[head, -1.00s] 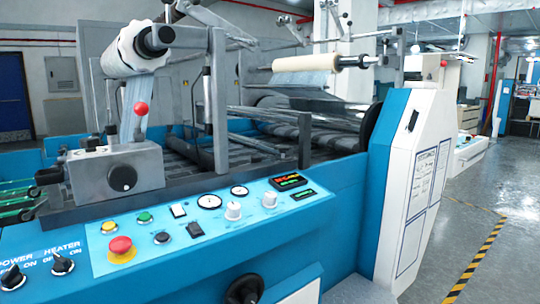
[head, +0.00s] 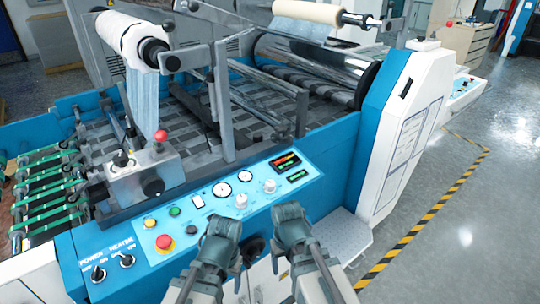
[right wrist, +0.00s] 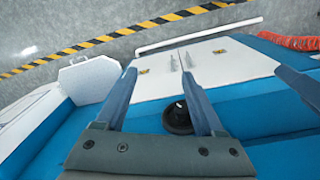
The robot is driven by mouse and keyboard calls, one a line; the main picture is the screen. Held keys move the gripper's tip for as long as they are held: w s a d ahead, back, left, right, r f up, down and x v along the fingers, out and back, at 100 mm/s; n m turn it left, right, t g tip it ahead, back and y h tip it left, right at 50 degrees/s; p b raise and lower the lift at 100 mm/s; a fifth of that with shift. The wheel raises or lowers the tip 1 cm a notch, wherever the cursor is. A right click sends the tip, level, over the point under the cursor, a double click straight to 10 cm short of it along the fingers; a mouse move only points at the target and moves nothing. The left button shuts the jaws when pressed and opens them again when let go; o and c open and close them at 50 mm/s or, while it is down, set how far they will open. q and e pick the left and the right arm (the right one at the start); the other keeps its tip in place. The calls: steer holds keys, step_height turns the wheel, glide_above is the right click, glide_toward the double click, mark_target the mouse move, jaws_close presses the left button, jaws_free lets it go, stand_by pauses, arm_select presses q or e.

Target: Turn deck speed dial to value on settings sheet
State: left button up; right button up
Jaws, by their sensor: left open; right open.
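The blue control panel (head: 205,215) carries two white dials, a left one (head: 240,200) and a right one (head: 269,186). Which is the deck speed dial cannot be read here. A sheet with small unreadable writing, seemingly the settings sheet (head: 411,130), is on the white end cover. My left gripper (head: 222,226) is in front of the panel's lower edge, below the left dial, apart from both dials. My right gripper (head: 289,212) is below the right dial. In the right wrist view its two fingers (right wrist: 157,88) are spread with nothing between them.
Two round gauges (head: 234,182), lit displays (head: 285,162) and a red emergency button (head: 165,242) sit on the panel. A black handwheel (head: 254,249) is on the front below, also in the right wrist view (right wrist: 177,118). A grey step plate (head: 345,235) is at right.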

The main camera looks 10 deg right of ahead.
step_height(320, 180, up, 14)
steer(key=w+d+f+p, duration=0.1)
steer(key=w+d+p, duration=0.15)
steer(key=p, duration=0.85)
step_height(320, 180, up, 14)
steer(key=n+p, duration=0.5)
steer(key=p, duration=0.9)
glide_above(270, 182)
steer(key=shift+r+y, duration=0.1)
steer(key=shift+y, duration=0.2)
step_height(270, 182, down, 14)
steer(key=b, duration=1.4)
steer(key=shift+w+r, duration=0.1)
